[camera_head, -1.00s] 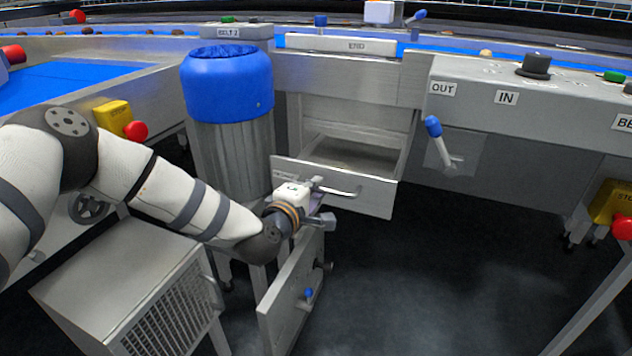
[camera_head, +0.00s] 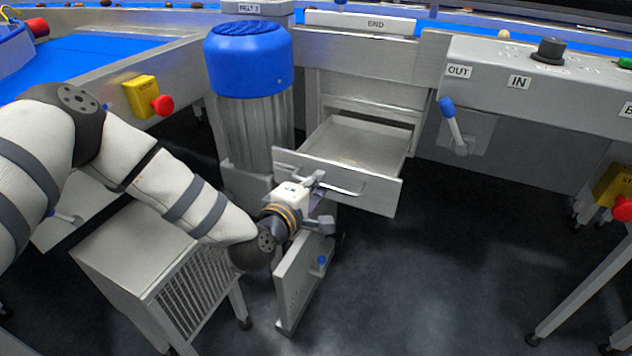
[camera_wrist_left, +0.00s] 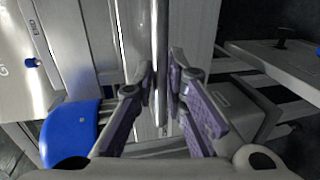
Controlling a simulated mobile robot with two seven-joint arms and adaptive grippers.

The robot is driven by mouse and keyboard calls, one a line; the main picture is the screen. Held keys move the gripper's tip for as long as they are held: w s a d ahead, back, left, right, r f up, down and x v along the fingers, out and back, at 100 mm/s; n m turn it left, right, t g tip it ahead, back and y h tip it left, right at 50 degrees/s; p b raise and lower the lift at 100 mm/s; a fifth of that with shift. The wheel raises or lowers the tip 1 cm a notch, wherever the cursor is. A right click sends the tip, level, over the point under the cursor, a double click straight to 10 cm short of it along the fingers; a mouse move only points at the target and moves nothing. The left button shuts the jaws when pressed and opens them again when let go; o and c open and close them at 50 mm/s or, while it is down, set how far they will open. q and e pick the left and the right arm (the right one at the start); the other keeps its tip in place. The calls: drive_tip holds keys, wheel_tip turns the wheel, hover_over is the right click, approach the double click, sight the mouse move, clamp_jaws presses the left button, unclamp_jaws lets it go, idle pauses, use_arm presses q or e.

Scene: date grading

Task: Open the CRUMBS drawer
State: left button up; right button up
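The drawer (camera_head: 382,194) under the END plate stands pulled out, its empty-looking tray visible behind the front panel. No label on it is readable from here. Its bar handle (camera_head: 345,190) runs across the front. My left gripper (camera_head: 316,182) is at the left part of this handle. In the left wrist view the handle bar (camera_wrist_left: 160,35) runs between the two fingers of my left gripper (camera_wrist_left: 162,80), which are closed in close on both sides of it. My right gripper is in neither view.
A blue-topped cylinder (camera_head: 248,65) stands left of the drawer. A grey cabinet (camera_head: 135,262) is below my left arm, and an open panel (camera_head: 303,285) stands below the gripper. A blue-tipped lever (camera_head: 448,108) is to the right. Dark floor right of the drawer is clear.

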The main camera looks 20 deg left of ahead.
use_arm(q)
drive_tip(key=shift+o, duration=1)
drive_tip(key=v, duration=1.2)
